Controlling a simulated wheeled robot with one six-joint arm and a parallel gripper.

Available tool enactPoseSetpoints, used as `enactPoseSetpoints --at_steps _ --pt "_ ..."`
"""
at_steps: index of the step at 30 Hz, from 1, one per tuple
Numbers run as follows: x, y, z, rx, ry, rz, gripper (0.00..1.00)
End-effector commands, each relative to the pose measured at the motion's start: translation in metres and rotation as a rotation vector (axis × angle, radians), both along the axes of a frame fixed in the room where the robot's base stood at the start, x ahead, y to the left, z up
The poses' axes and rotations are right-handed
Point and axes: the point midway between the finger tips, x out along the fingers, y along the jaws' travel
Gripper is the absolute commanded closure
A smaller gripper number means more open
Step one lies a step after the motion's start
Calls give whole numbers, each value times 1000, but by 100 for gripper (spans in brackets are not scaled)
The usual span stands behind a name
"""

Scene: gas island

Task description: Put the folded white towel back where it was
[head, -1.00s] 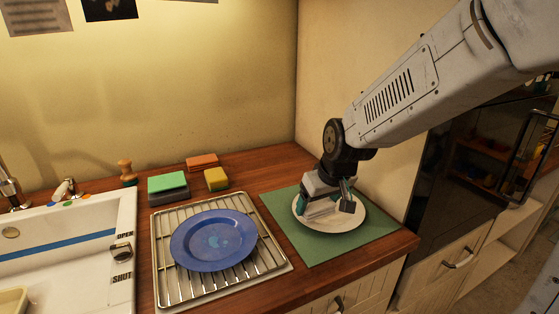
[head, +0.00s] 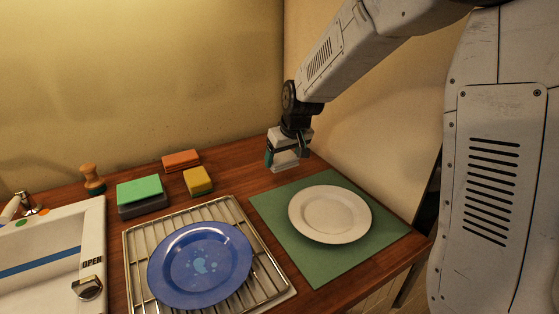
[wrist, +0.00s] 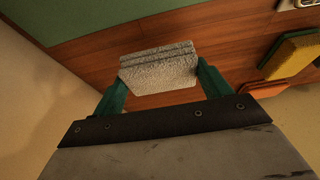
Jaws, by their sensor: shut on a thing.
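My gripper (head: 286,156) is shut on the folded white towel (head: 286,165) at the back corner of the wooden counter, beyond the green mat. In the wrist view the towel (wrist: 160,70) sits between the two green fingers, its folded layers showing. It is over or on bare wood; I cannot tell whether it touches. The white plate (head: 330,214) lies empty on the green mat (head: 280,212).
A blue plate (head: 200,265) lies on a wire rack (head: 135,262) left of the mat. An orange block (head: 181,160), a yellow sponge (head: 198,181) and a green sponge (head: 140,190) lie left of my gripper. Walls close the back and right sides.

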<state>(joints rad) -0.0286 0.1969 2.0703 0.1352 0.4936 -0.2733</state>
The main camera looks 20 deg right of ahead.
Motion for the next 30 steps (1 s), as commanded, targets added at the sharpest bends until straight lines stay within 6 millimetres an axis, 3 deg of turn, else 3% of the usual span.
enactPoseSetpoints --at_steps 3,8,18,29,30 --pt "25 -1 -3 0 0 0 48" --pt "40 -2 -4 -1 1 1 48" --pt "41 -2 -38 -1 2 1 48" --pt "41 -1 -42 0 0 1 48" --pt "41 -1 -42 0 0 1 15"
